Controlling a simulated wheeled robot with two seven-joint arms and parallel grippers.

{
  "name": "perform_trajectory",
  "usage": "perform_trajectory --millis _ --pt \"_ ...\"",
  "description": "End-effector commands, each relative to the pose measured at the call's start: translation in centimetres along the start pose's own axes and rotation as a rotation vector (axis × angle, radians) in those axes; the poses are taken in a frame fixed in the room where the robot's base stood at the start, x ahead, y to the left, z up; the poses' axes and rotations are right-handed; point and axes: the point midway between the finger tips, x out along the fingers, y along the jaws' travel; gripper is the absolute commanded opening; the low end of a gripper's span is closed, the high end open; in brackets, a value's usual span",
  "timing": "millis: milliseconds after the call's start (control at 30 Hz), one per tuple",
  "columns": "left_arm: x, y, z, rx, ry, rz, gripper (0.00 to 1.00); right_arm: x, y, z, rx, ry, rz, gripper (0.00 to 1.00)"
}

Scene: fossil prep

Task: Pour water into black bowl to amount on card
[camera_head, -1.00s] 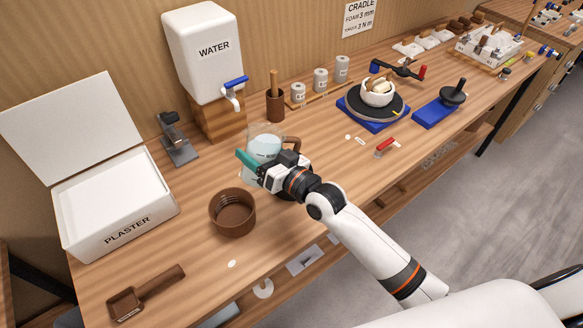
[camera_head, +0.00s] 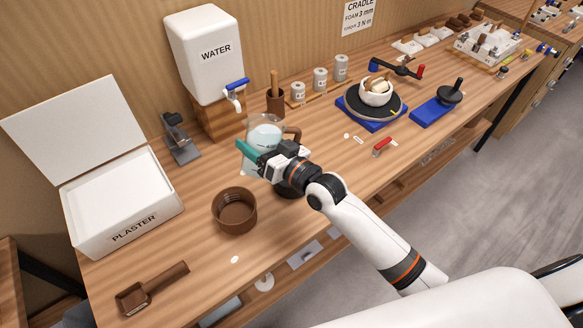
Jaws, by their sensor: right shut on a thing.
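My right gripper (camera_head: 252,154) is shut on a clear glass jug (camera_head: 264,133) of pale blue water, with a brown handle on its right side. The jug looks close to upright and the gripper covers much of its lower part. A dark round vessel (camera_head: 289,190), which looks like the black bowl, is mostly hidden under the gripper and wrist. A brown bowl (camera_head: 235,211) stands to the left of it and looks empty. I cannot make out a card with a water amount. My left gripper is not in view.
The white water tank (camera_head: 206,55) with a blue tap stands behind. An open plaster box (camera_head: 118,205) and a brown scoop (camera_head: 150,292) are at left. A dark grey stand (camera_head: 180,140) is behind. A turntable (camera_head: 374,104) is to the right. A cradle card (camera_head: 358,15) hangs on the wall.

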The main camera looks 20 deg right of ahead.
Motion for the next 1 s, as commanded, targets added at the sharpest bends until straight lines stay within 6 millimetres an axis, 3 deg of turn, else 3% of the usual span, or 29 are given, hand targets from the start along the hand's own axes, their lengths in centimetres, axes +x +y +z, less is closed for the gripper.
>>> perform_trajectory --millis 367,1000 --pt "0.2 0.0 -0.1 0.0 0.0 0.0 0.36 0.0 -0.1 -0.2 0.003 -0.001 0.0 0.29" --pt "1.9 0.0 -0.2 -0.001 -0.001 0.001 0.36 0.0 -0.8 -2.7 0.06 0.0 0.0 0.29"
